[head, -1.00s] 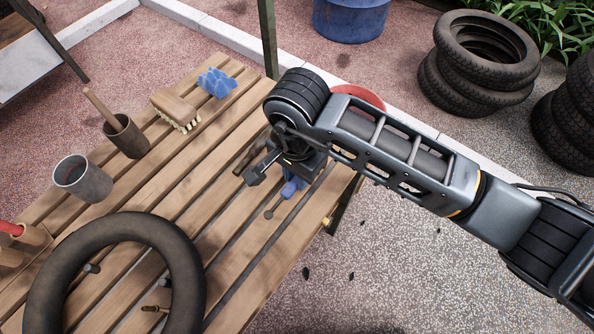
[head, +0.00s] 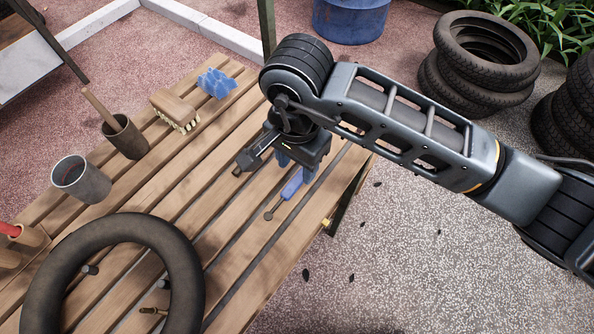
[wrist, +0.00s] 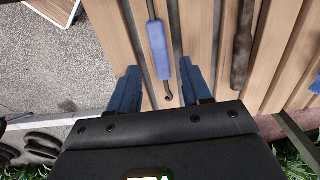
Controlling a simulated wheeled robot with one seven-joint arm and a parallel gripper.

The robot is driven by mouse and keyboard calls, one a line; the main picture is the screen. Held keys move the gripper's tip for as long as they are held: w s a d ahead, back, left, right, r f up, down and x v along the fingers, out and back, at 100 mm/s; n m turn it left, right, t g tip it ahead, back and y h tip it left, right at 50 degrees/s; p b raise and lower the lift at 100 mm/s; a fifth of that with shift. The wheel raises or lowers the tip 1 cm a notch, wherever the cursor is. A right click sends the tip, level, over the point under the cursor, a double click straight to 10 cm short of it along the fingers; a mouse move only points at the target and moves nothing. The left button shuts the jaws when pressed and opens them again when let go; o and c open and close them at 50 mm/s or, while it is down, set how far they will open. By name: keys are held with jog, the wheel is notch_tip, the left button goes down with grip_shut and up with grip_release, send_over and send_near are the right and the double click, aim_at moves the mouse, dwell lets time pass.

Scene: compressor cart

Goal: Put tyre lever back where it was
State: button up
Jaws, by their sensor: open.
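The tyre lever (head: 291,185), with a blue handle and a thin metal shaft, lies on the slatted wooden table (head: 217,235) near its right edge. It also shows in the wrist view (wrist: 158,50), its handle end in line with the gap between my fingers. My gripper (wrist: 160,85) is open and empty, with blue fingers on either side of that line. In the head view my gripper (head: 268,160) hangs above the table just beyond the handle, apart from the lever. The gripper hides part of the slats behind it.
A dark rod (wrist: 243,45) lies beside the lever in the wrist view. Stacked tyres (head: 478,60) stand at right.

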aim_at(297, 180)
notch_tip(297, 180, up, 8)
jog(key=shift+f+b, duration=0.25)
jog(key=shift+b, duration=0.1)
